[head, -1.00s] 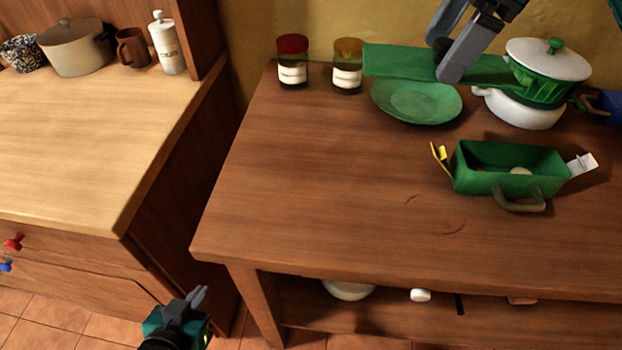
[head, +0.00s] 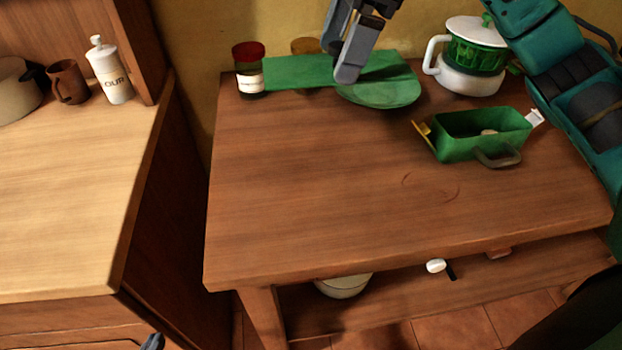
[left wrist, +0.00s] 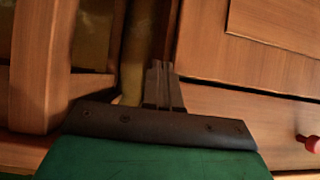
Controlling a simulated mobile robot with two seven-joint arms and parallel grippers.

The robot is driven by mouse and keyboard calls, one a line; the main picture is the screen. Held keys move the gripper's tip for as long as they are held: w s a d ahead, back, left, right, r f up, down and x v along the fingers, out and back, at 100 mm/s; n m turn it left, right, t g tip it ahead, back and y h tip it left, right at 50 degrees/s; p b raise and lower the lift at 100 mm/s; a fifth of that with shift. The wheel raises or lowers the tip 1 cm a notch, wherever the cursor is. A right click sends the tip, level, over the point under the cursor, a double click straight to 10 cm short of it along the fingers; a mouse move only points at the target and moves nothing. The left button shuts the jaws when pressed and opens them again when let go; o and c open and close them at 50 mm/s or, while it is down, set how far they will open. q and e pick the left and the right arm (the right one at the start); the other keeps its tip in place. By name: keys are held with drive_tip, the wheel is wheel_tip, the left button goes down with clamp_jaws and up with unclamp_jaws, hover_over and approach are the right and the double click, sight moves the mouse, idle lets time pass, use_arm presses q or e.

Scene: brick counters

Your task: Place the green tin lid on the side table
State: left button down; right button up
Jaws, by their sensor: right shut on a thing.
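The green tin lid (head: 292,72) is a flat rectangular panel, held level above the back of the brown wooden table (head: 300,190). My right gripper (head: 347,76) is shut on the lid in the head view. The lid partly hides an amber-lidded jar (head: 306,46) and the rear of a green plate (head: 380,95). An open green tin box (head: 455,148) with a handle stands on the table's right half. My left gripper (head: 152,342) barely shows at the bottom left edge. In the left wrist view (left wrist: 163,88) its fingers are together and empty, in front of wooden furniture.
A red-lidded jar (head: 249,70) stands at the table's back left. A white and green pot stack (head: 472,60) is at the back right, near my right arm. The table's front left is clear.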

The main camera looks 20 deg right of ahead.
drive_tip(key=shift+a+f, duration=0.15)
drive_tip(key=shift+a, duration=0.15)
drive_tip(key=b, duration=0.2)
hover_over(323, 178)
drive_tip(key=d, duration=0.1)
wheel_tip(323, 178, down, 15)
drive_tip(key=shift+s+d+r, duration=0.1)
drive_tip(key=shift+r, duration=0.1)
drive_tip(key=shift+f, duration=0.55)
wheel_tip(323, 178, down, 4)
drive_tip(key=shift+f+b, duration=0.1)
drive_tip(key=shift+b, duration=0.3)
use_arm(q)
drive_tip(key=shift+w+d+f, duration=0.35)
drive_tip(key=shift+w+f, duration=0.05)
drive_tip(key=shift+f, duration=0.1)
use_arm(e)
drive_tip(key=shift+f, duration=0.15)
drive_tip(key=o, duration=0.8)
drive_tip(key=shift+o, duration=0.2)
